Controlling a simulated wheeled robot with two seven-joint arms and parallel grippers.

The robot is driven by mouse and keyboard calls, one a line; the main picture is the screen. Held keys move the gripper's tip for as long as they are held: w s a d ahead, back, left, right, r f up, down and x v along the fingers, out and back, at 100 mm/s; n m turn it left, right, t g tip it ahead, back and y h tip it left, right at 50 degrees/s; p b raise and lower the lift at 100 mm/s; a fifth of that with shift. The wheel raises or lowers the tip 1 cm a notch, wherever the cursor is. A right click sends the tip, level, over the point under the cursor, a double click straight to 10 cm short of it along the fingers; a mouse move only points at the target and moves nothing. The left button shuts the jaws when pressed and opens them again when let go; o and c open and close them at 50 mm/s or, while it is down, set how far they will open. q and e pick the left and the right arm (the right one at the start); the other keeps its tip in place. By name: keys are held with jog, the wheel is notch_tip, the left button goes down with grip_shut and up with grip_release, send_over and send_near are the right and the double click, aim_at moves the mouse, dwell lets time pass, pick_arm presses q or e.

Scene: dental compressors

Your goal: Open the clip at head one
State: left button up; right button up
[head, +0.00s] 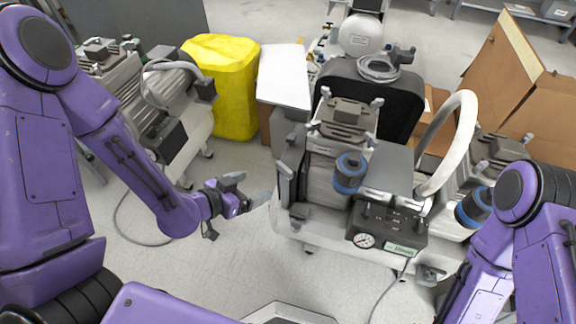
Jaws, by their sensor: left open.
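The dental compressor (325,180) stands in front of me, slightly right of centre in the head view. A grey finned head (347,115) sits on its top, with small light-grey clips (325,92) sticking up around it. I cannot tell which head is head one, or whether a clip is open or shut. My left gripper (246,190) is open and empty. It is left of the compressor and lower than the head, apart from the clips. My right arm (520,200) comes in at the right edge, and its gripper is out of view.
A white hose (450,140) arches over the compressor's right side. A pressure gauge (364,241) sits at its front. Another compressor (150,90) stands at left, beside a yellow covered bin (228,85). Cardboard boxes (505,75) stand at right. The floor (190,275) at lower left is largely clear.

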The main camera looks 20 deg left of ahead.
aim_at(283, 168)
pick_arm(q)
jog(key=shift+m+t+h, duration=0.3)
jog(key=shift+m+h, duration=0.3)
jog(key=shift+m, duration=0.3)
jog(key=w+d, duration=0.2)
jog(key=w+d+b, duration=0.1)
jog(key=w, duration=0.2)
jog(key=w+d+f+b, duration=0.1)
jog(key=w+d, duration=0.1)
jog(key=w, duration=0.1)
jog(key=shift+w+d, duration=0.15)
jog(key=shift+d, duration=0.2)
jog(key=shift+w+d+f, duration=0.1)
jog(key=shift+w+d, duration=0.2)
jog(key=shift+w, duration=0.15)
jog(key=c, duration=1)
